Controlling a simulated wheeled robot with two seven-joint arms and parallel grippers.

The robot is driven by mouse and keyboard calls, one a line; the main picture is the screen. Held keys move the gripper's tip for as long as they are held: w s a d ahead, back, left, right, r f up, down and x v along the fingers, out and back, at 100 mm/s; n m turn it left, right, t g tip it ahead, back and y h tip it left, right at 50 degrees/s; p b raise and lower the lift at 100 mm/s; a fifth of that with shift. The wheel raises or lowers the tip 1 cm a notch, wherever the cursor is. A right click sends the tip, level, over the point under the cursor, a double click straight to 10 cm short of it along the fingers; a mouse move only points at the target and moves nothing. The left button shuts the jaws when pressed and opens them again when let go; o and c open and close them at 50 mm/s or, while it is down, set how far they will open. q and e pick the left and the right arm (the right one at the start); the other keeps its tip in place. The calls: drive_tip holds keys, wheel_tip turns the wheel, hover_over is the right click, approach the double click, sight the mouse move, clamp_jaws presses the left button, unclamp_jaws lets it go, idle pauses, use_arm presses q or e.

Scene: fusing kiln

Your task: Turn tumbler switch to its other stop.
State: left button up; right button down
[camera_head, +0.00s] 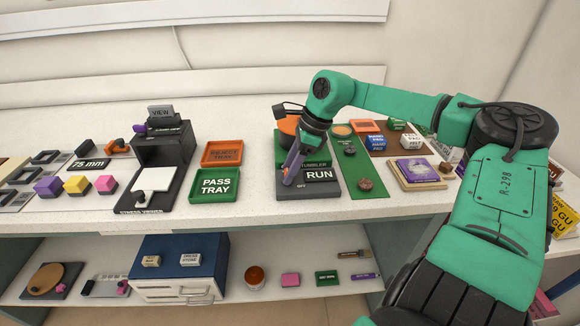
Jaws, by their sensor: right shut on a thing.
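The tumbler switch (320,188) is a dark grey base on the bench with a "RUN" plate at its right and "OFF" lettering at its front left. An orange bit of its knob (287,181) shows at the left of the base. My right gripper (292,164) reaches down over the left part of the switch from above and is shut on the knob. The gripper hides most of the knob, so its exact angle is unclear. The "TUMBLER" lettering is partly covered. My left gripper is not in view.
An orange drum (289,124) on a green base stands behind the switch, close to my gripper. The green pass tray (215,198) lies to the left. A green mat (352,160) with small pieces lies to the right. My right arm spans over the bench's right side.

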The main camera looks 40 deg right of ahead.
drive_tip(key=shift+r, duration=0.1)
idle(0.3)
drive_tip(key=shift+c, duration=1.6)
unclamp_jaws()
drive_tip(key=v, duration=1.4)
drive_tip(key=shift+r+b, duration=0.25)
drive_tip(key=shift+b, duration=0.05)
drive_tip(key=shift+d, duration=0.1)
